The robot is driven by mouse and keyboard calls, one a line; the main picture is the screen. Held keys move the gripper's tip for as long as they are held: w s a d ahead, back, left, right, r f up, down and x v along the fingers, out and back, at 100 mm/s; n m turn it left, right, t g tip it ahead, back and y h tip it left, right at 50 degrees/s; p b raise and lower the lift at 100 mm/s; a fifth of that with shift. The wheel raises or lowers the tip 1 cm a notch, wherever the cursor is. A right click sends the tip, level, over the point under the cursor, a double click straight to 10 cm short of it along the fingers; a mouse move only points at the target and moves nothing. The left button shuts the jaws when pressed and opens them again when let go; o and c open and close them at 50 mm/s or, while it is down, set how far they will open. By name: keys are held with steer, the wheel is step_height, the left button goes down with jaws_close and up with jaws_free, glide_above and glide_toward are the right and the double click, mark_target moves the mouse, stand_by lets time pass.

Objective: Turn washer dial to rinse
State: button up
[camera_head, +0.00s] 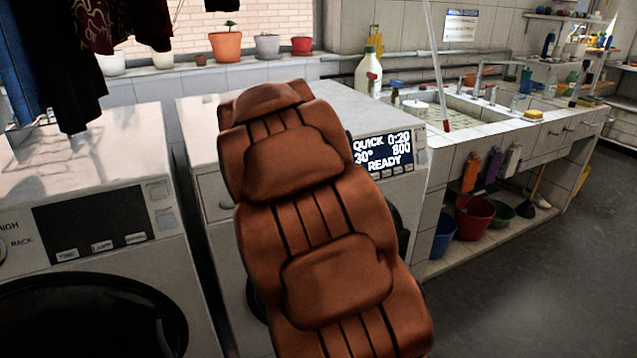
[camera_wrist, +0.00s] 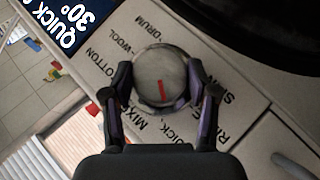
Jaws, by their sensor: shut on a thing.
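The washer dial (camera_wrist: 158,70) is a round grey knob with a red mark, in the middle of the wrist view. Its red mark points down in the picture, towards the label QUICK. A label starting with RI, partly hidden, lies to the right of QUICK. My gripper (camera_wrist: 160,80) is shut on the dial, with one dark finger on each side. In the head view the washer (camera_head: 203,140) has a display (camera_head: 383,153) reading QUICK, 0:20, 30°, 800 and READY. My brown arm hides the dial and my gripper there.
A second washer (camera_head: 95,190) stands at the left, with dark clothes (camera_head: 65,60) hanging above it. A tiled sink (camera_head: 470,115) is at the right, with buckets (camera_head: 475,215) beneath. The washer's dark round door (camera_wrist: 275,25) is close to the dial. Open floor lies at lower right.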

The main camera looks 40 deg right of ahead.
steer(key=n+h+b, duration=0.2)
steer(key=shift+a+f+b, duration=0.1)
steer(key=shift+f+b, duration=0.2)
steer(key=shift+b, duration=0.1)
steer(key=shift+n+t+h+b, duration=0.7)
steer(key=shift+n+h+b, duration=0.3)
steer(key=shift+h+b, duration=0.3)
steer(key=shift+r+n, duration=0.1)
steer(key=shift+n, duration=0.2)
steer(key=o, duration=1.2)
steer(key=shift+c, duration=0.2)
steer(key=shift+a, duration=0.1)
steer(key=v, duration=1.2)
steer(key=shift+s, duration=0.1)
